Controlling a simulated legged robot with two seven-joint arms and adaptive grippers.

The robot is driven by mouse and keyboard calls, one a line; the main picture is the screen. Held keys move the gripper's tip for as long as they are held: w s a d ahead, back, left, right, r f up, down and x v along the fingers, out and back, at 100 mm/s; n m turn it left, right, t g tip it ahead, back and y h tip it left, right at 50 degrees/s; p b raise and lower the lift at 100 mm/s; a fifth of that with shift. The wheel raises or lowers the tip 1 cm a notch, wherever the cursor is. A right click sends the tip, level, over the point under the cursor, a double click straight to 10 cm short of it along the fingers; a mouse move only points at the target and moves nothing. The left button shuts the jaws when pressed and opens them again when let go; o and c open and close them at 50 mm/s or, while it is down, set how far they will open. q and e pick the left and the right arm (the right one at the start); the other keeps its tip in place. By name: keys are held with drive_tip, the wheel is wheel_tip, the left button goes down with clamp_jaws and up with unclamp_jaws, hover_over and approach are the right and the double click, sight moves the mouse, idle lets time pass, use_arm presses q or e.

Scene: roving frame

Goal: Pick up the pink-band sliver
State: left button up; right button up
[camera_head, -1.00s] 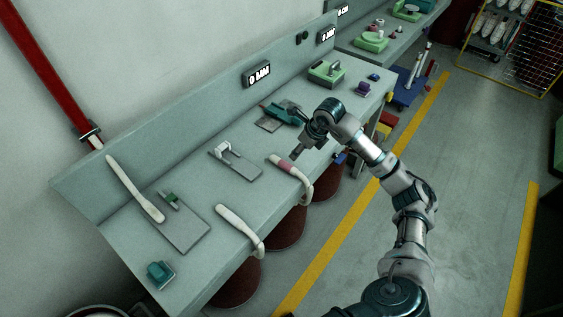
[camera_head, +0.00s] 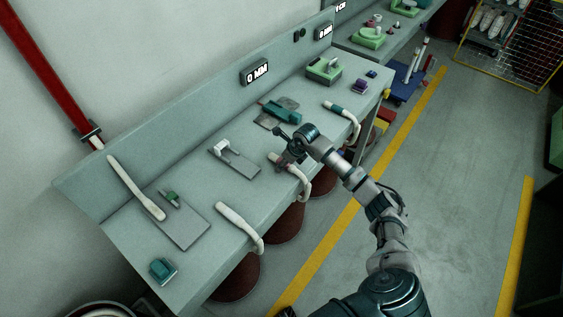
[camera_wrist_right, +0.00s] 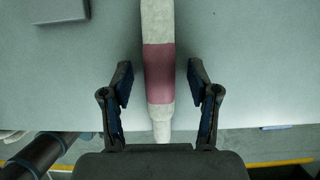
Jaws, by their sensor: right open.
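The pink-band sliver is a long off-white strip with a dusty pink band (camera_wrist_right: 159,72). In the right wrist view it runs top to bottom between my right gripper's (camera_wrist_right: 160,80) two open fingers, with a gap on both sides. The sliver's lower end curves down over the edge. My left gripper is not in view.
The grey bench (camera_head: 190,265) also holds a plain white sliver (camera_head: 236,224), a teal-banded sliver (camera_head: 338,109), a grey plate with a white block (camera_head: 222,147) and a teal device (camera_head: 283,111). Brown round stools (camera_head: 284,222) stand below the front edge.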

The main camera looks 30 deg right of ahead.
drive_tip(key=shift+d, duration=0.15)
drive_tip(key=c, duration=1.1)
drive_tip(key=shift+c, duration=0.2)
drive_tip(key=shift+r, duration=0.1)
